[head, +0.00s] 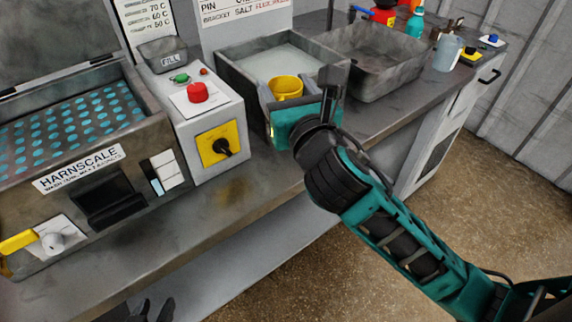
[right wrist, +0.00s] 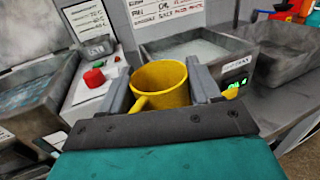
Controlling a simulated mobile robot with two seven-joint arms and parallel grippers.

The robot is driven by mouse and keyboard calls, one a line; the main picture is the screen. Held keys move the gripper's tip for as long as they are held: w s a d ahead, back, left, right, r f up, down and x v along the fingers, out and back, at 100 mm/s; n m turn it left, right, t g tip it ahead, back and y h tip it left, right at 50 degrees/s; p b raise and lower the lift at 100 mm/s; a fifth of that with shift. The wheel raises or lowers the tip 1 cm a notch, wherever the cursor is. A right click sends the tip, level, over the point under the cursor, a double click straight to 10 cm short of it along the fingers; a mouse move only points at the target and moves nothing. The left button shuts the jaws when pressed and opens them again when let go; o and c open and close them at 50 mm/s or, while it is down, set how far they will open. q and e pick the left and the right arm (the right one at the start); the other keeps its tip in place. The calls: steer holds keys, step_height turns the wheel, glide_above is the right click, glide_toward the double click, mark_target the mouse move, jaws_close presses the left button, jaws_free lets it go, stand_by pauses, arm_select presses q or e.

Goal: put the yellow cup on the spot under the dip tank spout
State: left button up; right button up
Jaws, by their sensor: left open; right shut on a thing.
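The yellow cup (head: 284,88) is upright between the fingers of my right gripper (head: 302,98), in front of a grey tank of pale liquid (head: 236,72). In the right wrist view the cup (right wrist: 160,86) sits between both grey fingers (right wrist: 164,92), its handle toward the lower left. My right gripper is shut on it. My left gripper (head: 153,311) shows only as dark fingertips at the bottom edge, open and far from the cup. I cannot make out a spout or a marked spot; which tank is the dip tank is unclear.
A control box with a red button (head: 197,92) stands left of the cup. Further left is the HARNSCALE bath (head: 70,120) with a yellow lever (head: 18,242). An empty grey basin (head: 375,62) and bottles (head: 447,52) stand to the right. The bench's front strip (head: 215,200) is clear.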

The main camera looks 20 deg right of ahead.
step_height(320, 180, down, 13)
steer(key=b, duration=0.4)
steer(key=shift+r, duration=0.2)
step_height(320, 180, down, 4)
steer(key=b, duration=0.2)
steer(key=shift+f+b, duration=0.1)
steer(key=shift+b, duration=0.2)
steer(key=o, duration=0.7)
steer(key=shift+f, duration=0.15)
steer(key=o, duration=0.4)
steer(key=shift+o, duration=0.3)
